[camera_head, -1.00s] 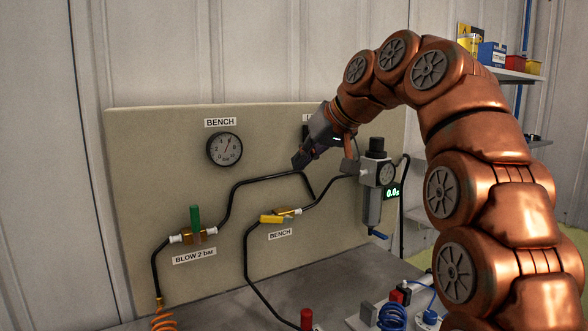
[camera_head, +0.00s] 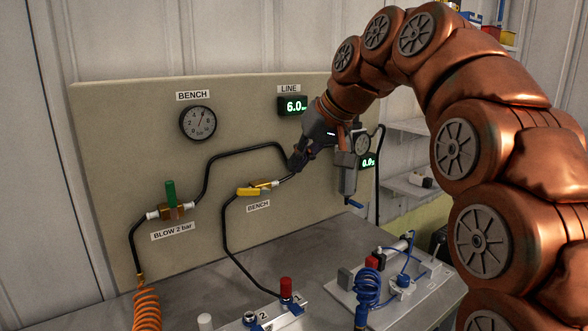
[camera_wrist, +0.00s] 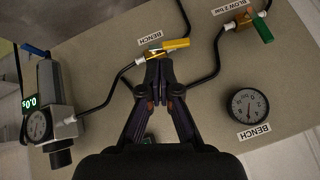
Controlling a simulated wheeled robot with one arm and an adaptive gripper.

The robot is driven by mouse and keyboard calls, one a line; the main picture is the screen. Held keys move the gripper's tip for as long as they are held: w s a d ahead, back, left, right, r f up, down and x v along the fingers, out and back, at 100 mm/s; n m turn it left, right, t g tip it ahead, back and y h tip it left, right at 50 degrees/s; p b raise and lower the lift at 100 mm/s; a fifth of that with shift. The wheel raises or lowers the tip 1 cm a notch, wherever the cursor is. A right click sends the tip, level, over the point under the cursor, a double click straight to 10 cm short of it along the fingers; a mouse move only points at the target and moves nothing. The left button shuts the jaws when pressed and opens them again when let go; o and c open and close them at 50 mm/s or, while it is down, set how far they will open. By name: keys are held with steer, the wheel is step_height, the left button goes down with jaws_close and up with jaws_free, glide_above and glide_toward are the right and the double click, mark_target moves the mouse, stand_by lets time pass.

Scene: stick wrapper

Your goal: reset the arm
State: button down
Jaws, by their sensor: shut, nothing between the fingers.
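My copper-coloured arm arches in from the right in the head view. My gripper (camera_head: 297,160) is shut and empty in front of the beige panel, near the black hose to the right of the yellow-handled BENCH valve (camera_head: 257,189). In the wrist view, the shut fingertips (camera_wrist: 158,62) appear just below the yellow valve handle (camera_wrist: 176,43). I cannot tell whether they touch the hose or valve. The green-handled BLOW 2 bar valve (camera_head: 172,203) is further left, its handle upright.
The panel carries a round BENCH gauge (camera_head: 198,123) and a LINE display (camera_head: 292,105) reading 6.0. A regulator (camera_head: 349,172) with a 0.0 display is partly behind my gripper. The grey bench holds a coiled blue hose (camera_head: 368,287), an orange coil (camera_head: 147,308) and a red knob (camera_head: 286,288).

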steer(key=s+d+f+m+g+h+p, duration=0.1)
steer(key=s+d+f+g+h, duration=0.1)
steer(key=s+d+f, duration=0.3)
steer(key=s+d+f+m+g+h+p, duration=0.1)
steer(key=s+d+f, duration=0.5)
steer(key=s+f, duration=0.7)
steer(key=s+d+f+m+g+h+p, duration=0.2)
steer(key=s+d+f, duration=0.4)
steer(key=s, duration=1.3)
step_height(320, 180, down, 4)
steer(key=shift+s+r+g+h+p, duration=0.15)
steer(key=shift+s+g+h+p, duration=0.2)
steer(key=shift+g, duration=0.45)
